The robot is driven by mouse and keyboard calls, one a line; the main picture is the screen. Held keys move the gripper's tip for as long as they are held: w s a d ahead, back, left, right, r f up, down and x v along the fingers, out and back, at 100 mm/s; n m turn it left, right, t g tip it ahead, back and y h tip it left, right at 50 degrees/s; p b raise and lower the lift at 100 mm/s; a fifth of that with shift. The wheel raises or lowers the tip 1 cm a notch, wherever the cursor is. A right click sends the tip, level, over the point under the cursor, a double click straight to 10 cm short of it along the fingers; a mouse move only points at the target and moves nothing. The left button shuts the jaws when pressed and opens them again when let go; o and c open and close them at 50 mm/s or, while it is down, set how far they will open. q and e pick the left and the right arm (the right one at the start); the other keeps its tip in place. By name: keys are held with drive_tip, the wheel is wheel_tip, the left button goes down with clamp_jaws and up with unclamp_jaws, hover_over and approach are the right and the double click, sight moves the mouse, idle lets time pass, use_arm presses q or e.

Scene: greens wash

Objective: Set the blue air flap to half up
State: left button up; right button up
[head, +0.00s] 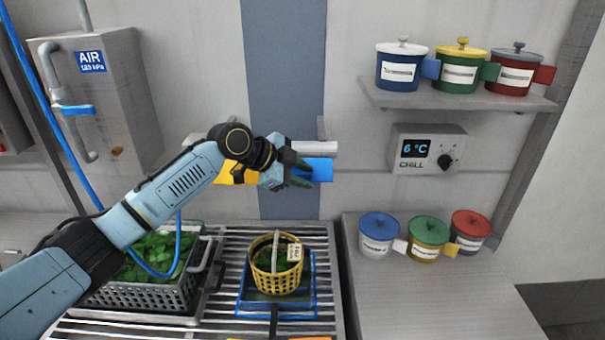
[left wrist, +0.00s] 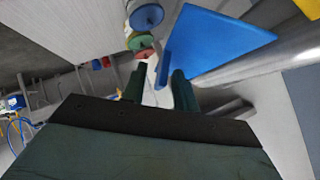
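The blue air flap (head: 322,168) sits just below a pale horizontal tube on the back wall, at the centre of the head view. In the left wrist view it is a flat blue plate (left wrist: 220,42), with a small blue tab (left wrist: 163,70) at its edge. My left gripper (head: 302,171) is in front of the flap and hides part of it. In the left wrist view its two dark green fingers (left wrist: 159,82) stand apart, with the tab between their tips, nearer the right finger. A gap shows beside the left finger. The flap's exact angle is hard to tell. My right gripper is out of view.
A yellow flap (head: 235,174) is partly behind my left arm. Below are a yellow basket (head: 277,281) of greens on a blue-edged board and a grey crate (head: 200,282) of greens. A CHILL box (head: 430,148) and a shelf (head: 455,99) with lidded pots are at right.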

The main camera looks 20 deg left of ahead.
use_arm(q)
drive_tip(key=shift+c, duration=0.4)
clamp_jaws()
drive_tip(key=shift+f, duration=0.15)
drive_tip(key=f+m+t+b, duration=0.1)
drive_tip(key=b, duration=0.2)
drive_tip(key=shift+f+t, duration=0.3)
drive_tip(key=shift+t, duration=0.1)
drive_tip(key=shift+w+a+f+m+t+b, duration=0.1)
drive_tip(key=shift+w+f+m+t+b, duration=0.25)
drive_tip(key=shift+t+b, duration=0.55)
drive_tip(key=shift+w+a+f+m+t+b, duration=0.1)
drive_tip(key=shift+f+m+t+b, duration=0.4)
drive_tip(key=shift+b, duration=0.65)
drive_tip(key=shift+o, duration=0.4)
unclamp_jaws()
